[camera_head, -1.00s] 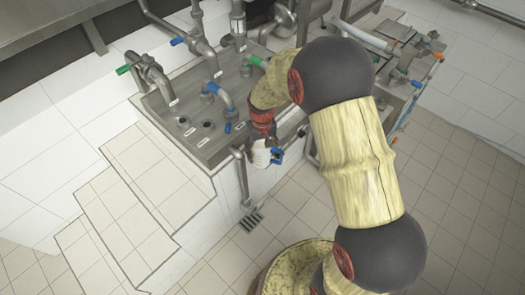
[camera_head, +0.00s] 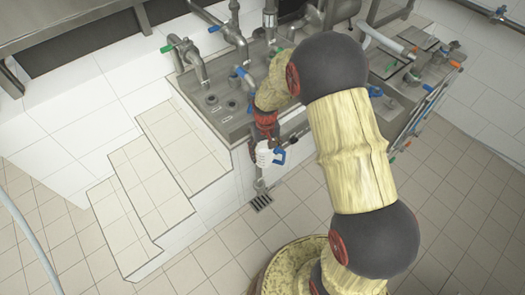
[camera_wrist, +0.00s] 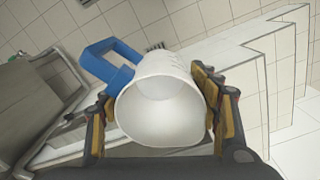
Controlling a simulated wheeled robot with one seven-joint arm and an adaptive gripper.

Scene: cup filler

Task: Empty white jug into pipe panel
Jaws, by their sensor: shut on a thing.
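The white jug (camera_head: 264,155) with a blue handle (camera_head: 280,156) is held by my gripper (camera_head: 268,141) in front of the steel pipe panel (camera_head: 228,118). In the wrist view the jug (camera_wrist: 163,100) sits between the two fingers of my gripper (camera_wrist: 163,115), its open mouth toward the camera. The blue handle (camera_wrist: 103,60) sticks out to the upper left. The inside of the jug looks white; I cannot tell whether any liquid is in it. My arm hides part of the panel.
Tiled steps (camera_head: 128,200) stand left of the panel. Pipes with a green handle (camera_head: 167,48) and blue handles rise from it. A floor drain (camera_head: 261,201) lies below the jug.

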